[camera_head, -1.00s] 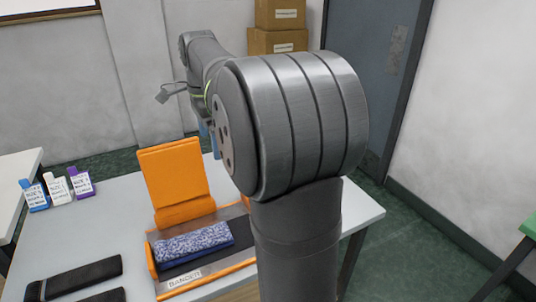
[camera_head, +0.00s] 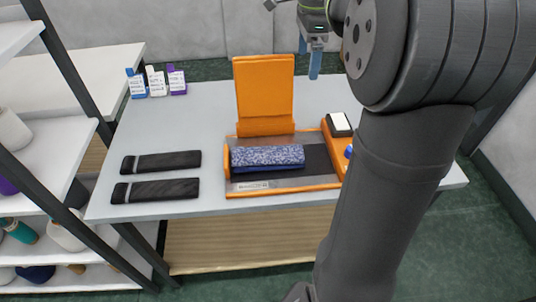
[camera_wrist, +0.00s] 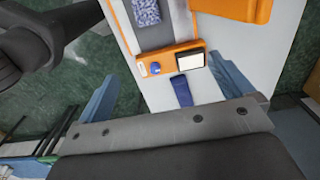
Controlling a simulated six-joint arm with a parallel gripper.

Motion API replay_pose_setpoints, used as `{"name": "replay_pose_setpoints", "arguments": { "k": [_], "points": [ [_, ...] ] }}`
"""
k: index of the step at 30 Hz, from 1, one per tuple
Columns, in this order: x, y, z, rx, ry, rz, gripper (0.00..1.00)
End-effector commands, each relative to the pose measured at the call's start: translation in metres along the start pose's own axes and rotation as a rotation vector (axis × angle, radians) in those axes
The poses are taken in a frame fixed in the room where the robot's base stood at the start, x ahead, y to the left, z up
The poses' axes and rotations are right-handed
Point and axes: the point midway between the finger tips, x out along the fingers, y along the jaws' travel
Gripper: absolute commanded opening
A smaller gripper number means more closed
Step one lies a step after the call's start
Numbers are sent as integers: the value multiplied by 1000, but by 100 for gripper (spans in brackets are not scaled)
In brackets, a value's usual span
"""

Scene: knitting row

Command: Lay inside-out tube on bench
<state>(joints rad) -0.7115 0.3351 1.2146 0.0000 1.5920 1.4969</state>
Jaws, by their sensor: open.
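A blue-and-white speckled knit roll (camera_head: 267,156) with a plain dark blue lower edge lies in the orange bander (camera_head: 285,190). Part of it shows at the top of the wrist view (camera_wrist: 146,12). A small flat dark blue strip (camera_wrist: 182,90) lies on the bench (camera_wrist: 206,91) beside the bander's control box; I cannot tell if it is the inside-out tube. My gripper (camera_wrist: 172,92) is open and empty, its blue fingers wide apart. In the head view it (camera_head: 313,58) is above the bench's back edge, apart from the knit roll.
The bander's orange lid (camera_head: 265,90) stands raised. Its control box has a screen (camera_head: 339,124) and a blue button (camera_wrist: 155,67). Two black folded bands (camera_head: 158,162) lie to the left, with three size-labelled bottles (camera_head: 156,82) behind.

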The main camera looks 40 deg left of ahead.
Motion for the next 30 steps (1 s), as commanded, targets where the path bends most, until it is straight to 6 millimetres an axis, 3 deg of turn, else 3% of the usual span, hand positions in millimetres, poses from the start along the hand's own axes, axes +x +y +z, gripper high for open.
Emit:
{"name": "replay_pose_setpoints", "arguments": {
  "k": [11, 14, 24, 30],
  "points": [
    [6, 0, 7, 2, 12, 9, 89],
    [23, 0, 27, 9, 53, 31, 89],
    [104, 17, 124, 42, 311, 44, 89],
    [125, 26, 148, 46, 386, 14, 89]
  ]
}}
